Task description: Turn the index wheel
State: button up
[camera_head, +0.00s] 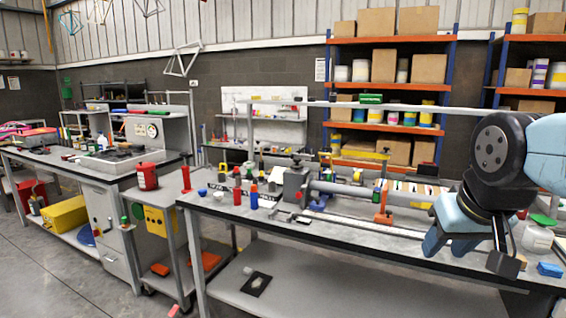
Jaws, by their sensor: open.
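My gripper (468,252) hangs over the right part of the front workbench, pointing down, with its jaws apart and nothing visible between them. I cannot clearly pick out the index wheel. A grey block-shaped fixture (294,186) stands near the middle of the bench, with a small dark knob on top. A long grey bar or tube (345,188) runs from it to the right. Any wheel on this fixture is too small to tell. My gripper is well to the right of the fixture and apart from it. My arm hides part of the bench's right end.
The workbench (232,209) holds small bottles, a blue cup (202,191) and an orange-red clamp (383,208) near the bar. A red can (147,176) stands on a side cart. Shelves with boxes (376,22) stand behind. Open floor (60,270) lies at the lower left.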

aim_at(296, 166)
jog(key=u, duration=0.05)
jog(key=i, duration=1)
jog(key=z, duration=0.1)
